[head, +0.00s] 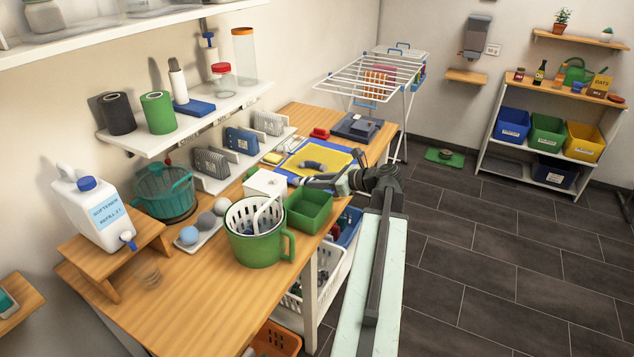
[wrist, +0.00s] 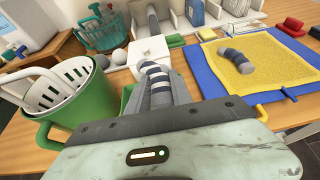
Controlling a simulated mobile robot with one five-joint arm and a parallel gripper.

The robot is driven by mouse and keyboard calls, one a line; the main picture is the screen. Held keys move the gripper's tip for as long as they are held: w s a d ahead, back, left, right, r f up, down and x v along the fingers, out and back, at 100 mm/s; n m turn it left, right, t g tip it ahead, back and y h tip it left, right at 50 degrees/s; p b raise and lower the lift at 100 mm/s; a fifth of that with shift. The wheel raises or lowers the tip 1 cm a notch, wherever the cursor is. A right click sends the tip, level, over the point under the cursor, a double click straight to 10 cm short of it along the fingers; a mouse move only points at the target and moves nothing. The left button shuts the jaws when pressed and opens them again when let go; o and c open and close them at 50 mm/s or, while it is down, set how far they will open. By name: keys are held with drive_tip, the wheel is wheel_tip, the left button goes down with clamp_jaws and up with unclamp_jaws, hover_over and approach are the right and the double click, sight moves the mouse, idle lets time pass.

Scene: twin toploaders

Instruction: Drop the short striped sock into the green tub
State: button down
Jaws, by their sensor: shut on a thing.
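My gripper (head: 312,182) is shut on a striped grey, white and blue sock (wrist: 158,88), which shows between the fingers in the wrist view. A green square tub (head: 308,212) stands at the table's front edge; in the wrist view its green edge (wrist: 126,97) shows beside my gripper and the rest is hidden. In the head view my gripper is just beyond and above the tub.
A green handled pot (head: 258,247) with a white basket stands left of the tub. A white box (head: 264,182) is behind it. A tray of balls (head: 200,232), a teal basket (head: 166,194) and a white jug (head: 90,210) stand farther left. Wall shelves hang behind.

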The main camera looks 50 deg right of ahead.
drive_tip(key=c, duration=1.1)
unclamp_jaws()
drive_tip(key=shift+o, duration=0.2)
drive_tip(key=p+v, duration=0.3)
drive_tip(key=v, duration=0.5)
